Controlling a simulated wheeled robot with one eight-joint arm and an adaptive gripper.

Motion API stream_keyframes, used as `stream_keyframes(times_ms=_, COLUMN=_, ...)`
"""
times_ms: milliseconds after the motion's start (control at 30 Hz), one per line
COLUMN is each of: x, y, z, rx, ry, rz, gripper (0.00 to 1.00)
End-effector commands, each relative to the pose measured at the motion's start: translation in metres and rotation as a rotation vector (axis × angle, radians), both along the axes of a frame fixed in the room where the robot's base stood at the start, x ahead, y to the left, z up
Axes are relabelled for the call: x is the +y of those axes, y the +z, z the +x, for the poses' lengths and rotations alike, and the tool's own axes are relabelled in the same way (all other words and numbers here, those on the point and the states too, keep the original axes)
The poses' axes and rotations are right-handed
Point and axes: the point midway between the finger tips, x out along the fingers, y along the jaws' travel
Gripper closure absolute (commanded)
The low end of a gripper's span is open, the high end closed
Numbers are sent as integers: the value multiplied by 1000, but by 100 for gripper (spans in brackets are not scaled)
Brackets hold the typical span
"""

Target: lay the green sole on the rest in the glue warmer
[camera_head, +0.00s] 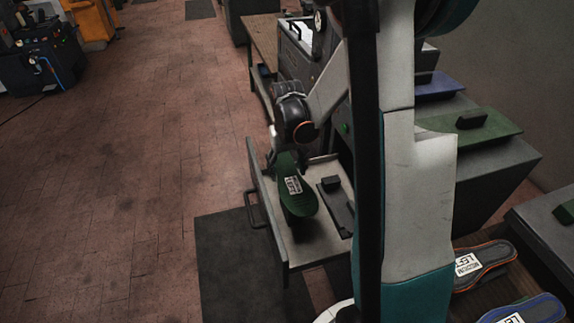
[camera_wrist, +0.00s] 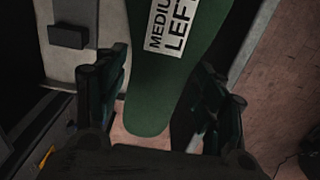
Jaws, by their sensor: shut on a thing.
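The green sole (camera_head: 297,199) hangs over the open drawer of the glue warmer (camera_head: 345,150), tilted, its white label facing up. In the wrist view the sole (camera_wrist: 160,95) lies between both fingers, and its label reads medium left. My gripper (camera_wrist: 165,80) is shut on the sole near one end. In the head view my gripper (camera_head: 284,158) is at the sole's far end, partly hidden. The dark rest (camera_head: 338,205) with a small block lies in the drawer, right of the sole and apart from it in the picture. The block also shows in the wrist view (camera_wrist: 68,37).
The drawer's front wall and handle (camera_head: 254,208) stand left of the sole. My arm covers part of the warmer and drawer. A green lid (camera_head: 465,133) and a blue lid (camera_head: 436,86) are at right. Other soles (camera_head: 480,265) lie lower right.

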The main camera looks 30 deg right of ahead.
Motion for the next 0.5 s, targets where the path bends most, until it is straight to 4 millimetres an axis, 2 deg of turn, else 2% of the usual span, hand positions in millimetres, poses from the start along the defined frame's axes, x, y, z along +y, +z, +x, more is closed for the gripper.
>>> stream_keyframes(times_ms=33, x=0, y=-7, z=0, rx=0, ry=0, rz=0, gripper=63)
stream_keyframes(times_ms=500, x=0, y=-46, z=0, rx=0, ry=0, rz=0, gripper=63)
